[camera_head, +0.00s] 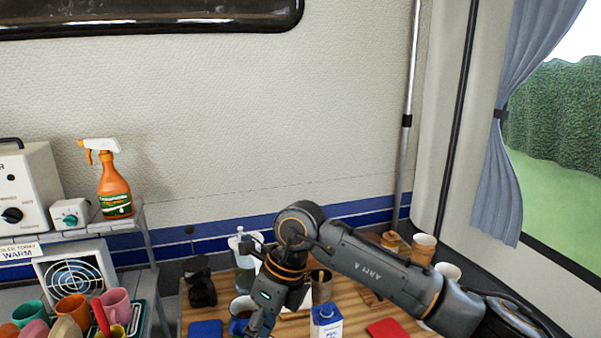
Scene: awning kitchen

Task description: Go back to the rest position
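My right arm comes in from the right over the wooden counter (355,320) and bends down at the middle of the view. My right gripper (262,322) points down at the bottom edge, close to a dark blue mug (238,325). I cannot tell whether its fingers are open or shut, or whether it touches the mug. A blue and white carton (326,322) stands just right of the gripper, apart from it. My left gripper is not in view.
A blue mat (205,329) and a red mat (388,329) lie on the counter. Paper cups (423,249) stand at the back right. Several coloured mugs (72,309) and an orange spray bottle (114,190) are at the left.

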